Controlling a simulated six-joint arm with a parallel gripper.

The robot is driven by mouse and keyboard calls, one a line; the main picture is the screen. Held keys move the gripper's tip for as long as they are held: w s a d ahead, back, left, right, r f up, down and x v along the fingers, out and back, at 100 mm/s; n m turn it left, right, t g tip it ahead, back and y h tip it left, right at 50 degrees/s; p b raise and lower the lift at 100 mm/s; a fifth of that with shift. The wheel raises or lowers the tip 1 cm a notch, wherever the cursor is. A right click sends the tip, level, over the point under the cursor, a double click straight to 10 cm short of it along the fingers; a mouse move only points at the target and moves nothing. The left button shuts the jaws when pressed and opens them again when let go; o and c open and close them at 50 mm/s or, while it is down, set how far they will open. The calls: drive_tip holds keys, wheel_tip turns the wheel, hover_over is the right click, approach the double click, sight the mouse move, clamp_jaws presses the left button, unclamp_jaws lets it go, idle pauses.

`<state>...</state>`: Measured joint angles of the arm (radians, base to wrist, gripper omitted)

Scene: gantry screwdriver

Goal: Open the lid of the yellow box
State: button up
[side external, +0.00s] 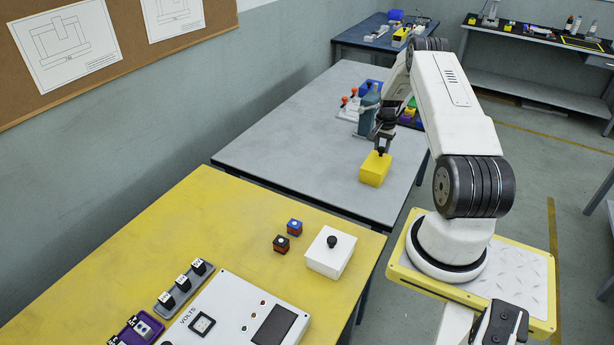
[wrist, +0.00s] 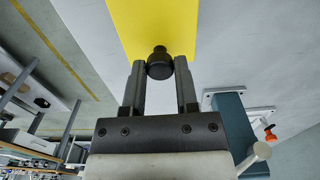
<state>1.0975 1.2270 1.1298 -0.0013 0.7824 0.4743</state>
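The yellow box (side external: 374,170) stands on the grey table, below my gripper. Its yellow top (wrist: 155,25) fills the upper middle of the wrist view. A black knob (wrist: 160,64) is on the lid. My gripper (wrist: 160,68) has one finger on each side of the knob, and the knob fills the gap between the fingertips. In the side view my gripper (side external: 381,151) points down over the box. The lid looks seated on the box, with no gap visible.
A teal post (side external: 368,105) and orange-knobbed clamps (side external: 348,100) stand close behind the gripper. A white box with a black knob (side external: 331,252) sits on the nearer yellow table. The grey table left of the yellow box is clear.

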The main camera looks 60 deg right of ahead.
clamp_jaws()
idle(1.1)
